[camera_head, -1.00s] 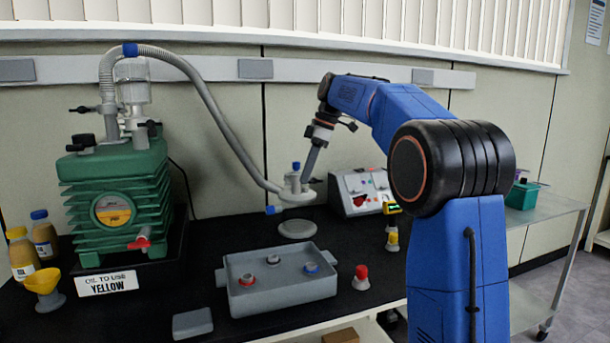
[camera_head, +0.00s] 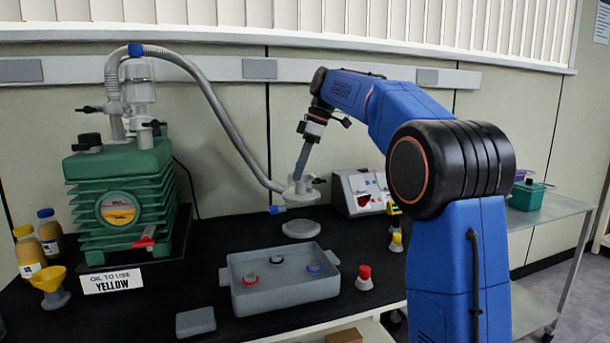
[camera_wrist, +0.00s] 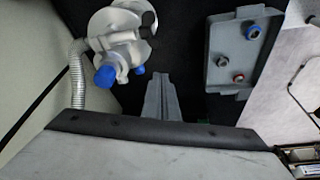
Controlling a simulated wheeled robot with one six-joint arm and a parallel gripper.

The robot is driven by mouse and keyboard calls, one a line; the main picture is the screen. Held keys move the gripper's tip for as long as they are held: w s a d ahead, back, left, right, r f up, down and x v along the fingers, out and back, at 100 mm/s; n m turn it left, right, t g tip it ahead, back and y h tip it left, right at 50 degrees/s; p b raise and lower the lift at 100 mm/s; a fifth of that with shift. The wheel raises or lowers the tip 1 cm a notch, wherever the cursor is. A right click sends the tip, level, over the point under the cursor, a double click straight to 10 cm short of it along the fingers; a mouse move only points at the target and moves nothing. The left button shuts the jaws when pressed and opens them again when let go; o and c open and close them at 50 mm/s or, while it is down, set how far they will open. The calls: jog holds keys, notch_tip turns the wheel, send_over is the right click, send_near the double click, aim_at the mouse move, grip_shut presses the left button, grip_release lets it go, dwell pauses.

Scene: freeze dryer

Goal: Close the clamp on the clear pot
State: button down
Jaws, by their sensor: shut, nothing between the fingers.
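The clear pot (camera_head: 139,92) stands on the green pump at the left in the head view, with a grey hose joined to its top. Small dark-handled fittings (camera_head: 152,124) sit below it; I cannot tell which is the clamp or whether it is open. My gripper (camera_head: 297,177) points down at the pale hose-end fitting (camera_head: 303,196), well right of the pot. In the wrist view my gripper (camera_wrist: 160,82) is shut and empty. The fitting (camera_wrist: 122,38), with blue caps, is beside the fingers there; contact cannot be told.
The grey hose (camera_head: 215,105) arches from the pump to the fitting. A grey tray (camera_head: 285,296) with small caps lies in front, a red-topped piece (camera_head: 364,278) beside it. A control box (camera_head: 360,193) stands behind right. Bottles (camera_head: 30,252) and a yellow funnel (camera_head: 50,285) are far left.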

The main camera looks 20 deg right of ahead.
jog(key=w+v, duration=0.1)
jog(key=v, duration=0.7)
jog(key=s+a+f+m+t, duration=0.1)
jog(key=s+f+m, duration=0.15)
jog(key=s, duration=0.65)
jog(key=s+f+m+t+h, duration=0.2)
jog(key=s+f+m, duration=0.9)
jog(key=s+f, duration=2.1)
jog(key=s+h, duration=0.1)
jog(key=s, duration=0.2)
jog(key=shift+f+t+h, duration=0.3)
jog(key=shift+d+m, duration=0.1)
jog(key=shift+m, duration=0.15)
